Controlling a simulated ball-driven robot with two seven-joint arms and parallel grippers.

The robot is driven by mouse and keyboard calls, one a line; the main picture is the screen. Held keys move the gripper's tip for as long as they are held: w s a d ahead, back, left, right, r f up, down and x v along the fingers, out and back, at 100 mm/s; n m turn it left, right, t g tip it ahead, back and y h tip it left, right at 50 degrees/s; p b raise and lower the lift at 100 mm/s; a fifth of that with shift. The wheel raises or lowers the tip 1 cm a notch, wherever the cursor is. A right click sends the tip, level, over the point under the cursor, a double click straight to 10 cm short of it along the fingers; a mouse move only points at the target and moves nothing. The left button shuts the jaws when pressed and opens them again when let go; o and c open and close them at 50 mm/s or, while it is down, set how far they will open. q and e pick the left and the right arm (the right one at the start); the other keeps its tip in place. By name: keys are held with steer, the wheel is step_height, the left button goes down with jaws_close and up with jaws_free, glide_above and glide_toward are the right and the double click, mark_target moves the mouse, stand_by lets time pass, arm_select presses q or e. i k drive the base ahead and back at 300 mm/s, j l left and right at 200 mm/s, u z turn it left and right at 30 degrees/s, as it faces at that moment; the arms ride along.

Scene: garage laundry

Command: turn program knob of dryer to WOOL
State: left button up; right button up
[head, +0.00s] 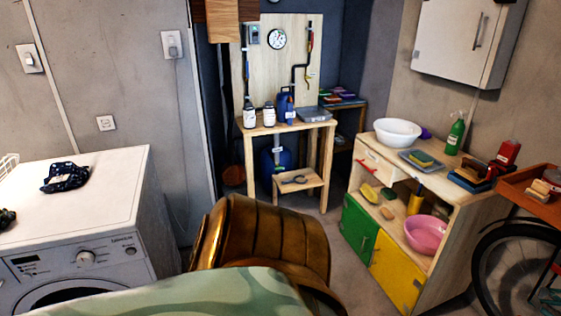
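A white front-loading machine (125,264), which looks like the dryer, stands at the lower left. Its round program knob (85,257) is on the front panel, between a small dark display (25,259) and a round button (131,251). The program lettering around the knob is too small to read, so I cannot tell its setting. The lower part of the round door is cut off or hidden. Neither of my grippers is in view.
A dark patterned cloth (65,177) lies on the machine's top. A pale green patterned surface (200,296) and a bulky brown-gold object (265,238) fill the near middle. A wooden workbench (325,126) stands behind; a low cabinet (359,226) and bicycle wheel (515,265) are right.

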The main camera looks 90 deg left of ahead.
mark_target(85, 258)
steer(key=i+u, duration=0.15)
steer(key=u, duration=0.25)
steer(key=i+u, duration=0.2)
steer(key=u, duration=0.25)
steer(key=i+u, duration=0.15)
steer(key=u, duration=0.25)
steer(key=i+u, duration=0.15)
steer(key=u, duration=0.35)
steer(key=i+u, duration=0.1)
steer(key=u, duration=0.4)
steer(key=i+u, duration=0.15)
steer(key=u, duration=0.3)
steer(key=i+l+u, duration=0.1)
steer(key=u, duration=0.4)
steer(key=i+l+u, duration=0.1)
steer(key=u, duration=0.4)
steer(key=l+u, duration=0.25)
steer(key=u, duration=0.25)
steer(key=i+l+u, duration=0.15)
steer(key=l+u, duration=0.15)
steer(key=u, duration=0.15)
steer(key=i+l+u, duration=0.15)
steer(key=l+u, duration=0.5)
steer(key=u, duration=0.2)
steer(key=i+l, duration=0.05)
